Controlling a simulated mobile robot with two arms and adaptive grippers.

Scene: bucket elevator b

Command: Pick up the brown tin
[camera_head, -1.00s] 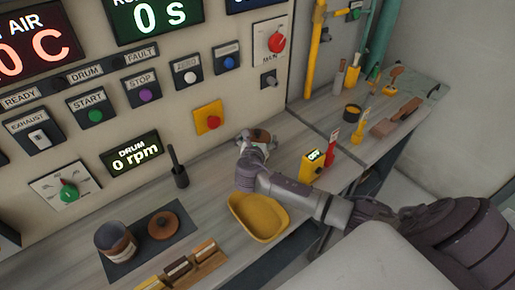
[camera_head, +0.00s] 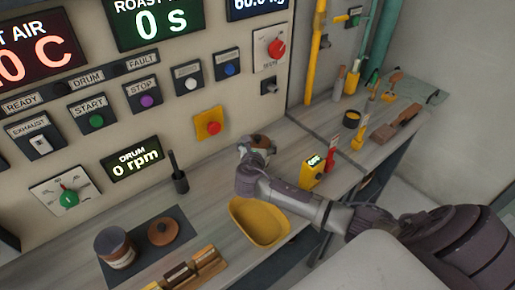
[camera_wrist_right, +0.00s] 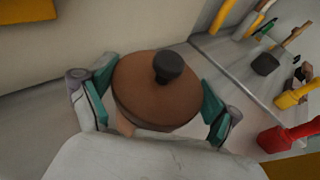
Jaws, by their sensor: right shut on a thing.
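The brown tin (camera_wrist_right: 158,90), round with a flat brown lid and a black knob, fills the middle of the right wrist view. My right gripper (camera_wrist_right: 157,98) has its teal finger pads on either side of the tin and is shut on it. In the head view the tin (camera_head: 263,141) shows only in part, at the back of the counter near the wall panel. My right wrist hides the rest, so I cannot tell whether the tin is clear of the counter. My left gripper is not in view.
A yellow tray (camera_head: 258,222) lies in front of my right wrist. A yellow meter (camera_head: 311,171) stands to its right, and a dark upright tool (camera_head: 179,180) to its left.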

